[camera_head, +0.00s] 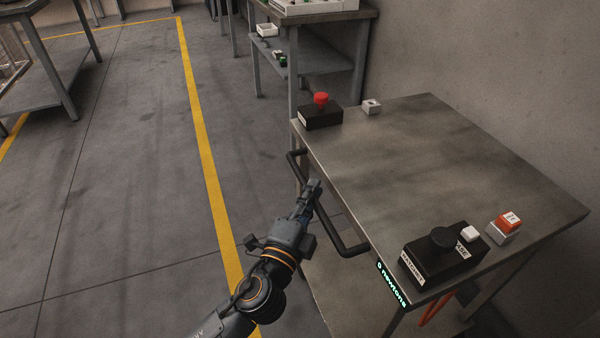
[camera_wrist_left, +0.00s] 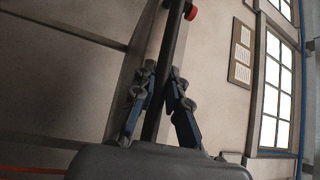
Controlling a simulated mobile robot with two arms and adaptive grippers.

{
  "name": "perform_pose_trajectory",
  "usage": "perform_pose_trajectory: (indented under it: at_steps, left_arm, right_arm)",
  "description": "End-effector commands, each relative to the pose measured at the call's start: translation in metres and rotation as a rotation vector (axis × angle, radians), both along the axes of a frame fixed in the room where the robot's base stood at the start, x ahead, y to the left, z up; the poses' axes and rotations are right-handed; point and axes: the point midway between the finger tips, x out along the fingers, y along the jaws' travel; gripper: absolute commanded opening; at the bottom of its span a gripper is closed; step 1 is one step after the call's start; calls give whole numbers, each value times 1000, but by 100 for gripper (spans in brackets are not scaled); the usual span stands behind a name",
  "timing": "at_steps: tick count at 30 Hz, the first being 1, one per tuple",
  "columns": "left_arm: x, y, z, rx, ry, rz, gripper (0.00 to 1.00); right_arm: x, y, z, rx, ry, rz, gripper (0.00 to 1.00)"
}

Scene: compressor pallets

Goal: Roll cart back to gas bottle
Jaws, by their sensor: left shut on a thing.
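The cart (camera_head: 400,155) is a metal table with a brown-grey top and a lower shelf, standing at the right in the head view. A black bar handle (camera_head: 352,249) sticks out from its left side. My left gripper (camera_head: 313,188) is shut on this handle. In the left wrist view the dark handle bar (camera_wrist_left: 152,125) runs between the fingers of the gripper (camera_wrist_left: 160,88). No gas bottle can be made out in either view. My right gripper is not in view.
On the cart top are a black box with a red button (camera_head: 321,113), a black box with a black knob (camera_head: 440,257) and small white and red blocks. A workbench (camera_head: 300,60) stands behind, close to the wall. Open floor with a yellow line (camera_head: 206,160) lies to the left.

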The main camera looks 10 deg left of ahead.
Motion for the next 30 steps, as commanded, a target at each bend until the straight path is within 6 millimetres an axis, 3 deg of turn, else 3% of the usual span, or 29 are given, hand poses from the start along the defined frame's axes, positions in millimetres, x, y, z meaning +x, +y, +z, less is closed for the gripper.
perform_pose_trajectory:
  at_steps: [3,9,23,24,27,30]
  left_arm:
    - [-17,-12,-2,-3,5,-4,0]
    - [-30,-21,-2,0,3,-3,0]
    - [-35,-25,-3,0,5,-6,0]
    - [-35,-25,-3,0,6,-7,16]
    - [-35,-25,-3,0,6,-6,36]
    - [-35,-24,-2,0,5,-4,37]
  right_arm:
    - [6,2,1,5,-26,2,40]
    - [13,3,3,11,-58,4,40]
    - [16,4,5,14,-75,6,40]
    - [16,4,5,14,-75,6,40]
    - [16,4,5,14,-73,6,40]
    - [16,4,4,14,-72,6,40]
